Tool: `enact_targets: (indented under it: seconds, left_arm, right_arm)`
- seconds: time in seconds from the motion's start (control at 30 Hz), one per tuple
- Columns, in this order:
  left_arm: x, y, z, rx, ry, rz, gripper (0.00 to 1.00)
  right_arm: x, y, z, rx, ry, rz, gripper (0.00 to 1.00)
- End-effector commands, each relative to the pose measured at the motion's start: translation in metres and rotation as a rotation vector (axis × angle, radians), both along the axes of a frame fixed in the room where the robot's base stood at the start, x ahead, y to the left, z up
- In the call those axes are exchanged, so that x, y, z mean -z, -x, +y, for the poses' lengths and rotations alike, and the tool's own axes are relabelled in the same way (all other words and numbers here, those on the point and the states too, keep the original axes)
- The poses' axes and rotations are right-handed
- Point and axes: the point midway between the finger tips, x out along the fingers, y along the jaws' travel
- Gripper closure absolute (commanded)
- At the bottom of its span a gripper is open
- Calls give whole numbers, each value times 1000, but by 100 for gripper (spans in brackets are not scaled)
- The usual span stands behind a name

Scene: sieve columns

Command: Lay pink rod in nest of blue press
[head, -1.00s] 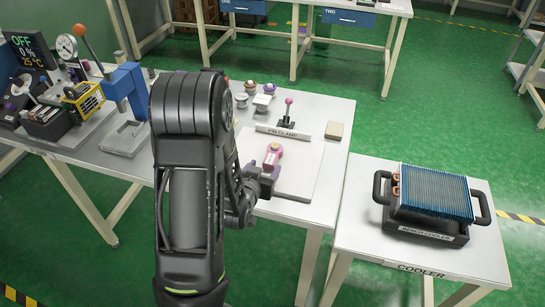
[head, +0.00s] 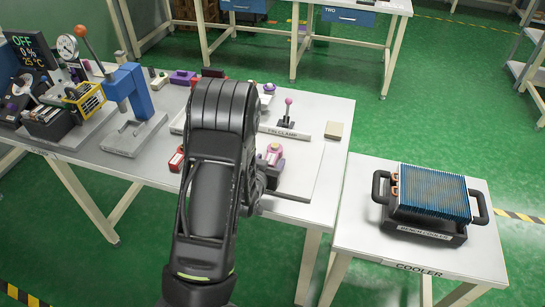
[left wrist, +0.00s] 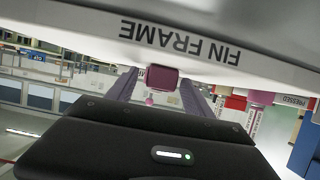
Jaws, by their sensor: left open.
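In the left wrist view a pink block (left wrist: 161,79) shows between my purple fingers. My left gripper (head: 269,174) is open, close in front of the pink piece in the head view; I cannot tell whether the fingers touch it. The blue press (head: 133,90), with an orange-knobbed lever, stands on a grey base at the left of the table. My arm is clear of the press. My right gripper is not in view.
The pin clamp (head: 287,115) with a pink knob stands behind the pink piece. A red piece (head: 177,158) lies left of my arm. A yellow-and-black device (head: 88,101) stands beside the press. The bench cooler (head: 432,200) is on a separate table at right.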

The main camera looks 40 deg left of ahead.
Motion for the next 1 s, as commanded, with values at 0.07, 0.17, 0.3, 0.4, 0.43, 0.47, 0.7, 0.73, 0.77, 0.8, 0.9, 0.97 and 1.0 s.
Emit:
enact_targets:
  seconds: [0.07,0.17,0.3,0.4,0.43,0.47,0.7,0.73,0.77,0.8,0.9,0.97,1.0]
  left_arm:
    - [0,0,0,0,0,0,40]
    - [0,0,0,0,0,0,43]
    - [0,0,0,0,0,0,55]
    - [0,0,0,0,0,0,63]
    - [0,0,0,0,0,0,65]
    - [0,0,0,0,0,0,68]
    - [0,0,0,0,0,0,87]
    - [0,0,0,0,0,0,90]
    - [0,0,0,0,0,0,92]
    - [0,0,0,0,0,0,96]
    - [0,0,0,0,0,0,100]
    - [0,0,0,0,0,0,100]
    - [0,0,0,0,0,0,100]
  right_arm:
    - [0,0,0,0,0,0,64]
    - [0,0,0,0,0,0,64]
    - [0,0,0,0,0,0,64]
    - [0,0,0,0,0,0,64]
    - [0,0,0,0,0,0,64]
    - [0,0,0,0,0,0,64]
    - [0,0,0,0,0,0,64]
    - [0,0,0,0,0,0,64]
    - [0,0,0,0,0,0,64]
    - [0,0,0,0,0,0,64]
    - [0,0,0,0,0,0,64]
    - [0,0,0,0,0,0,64]
    - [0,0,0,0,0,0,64]
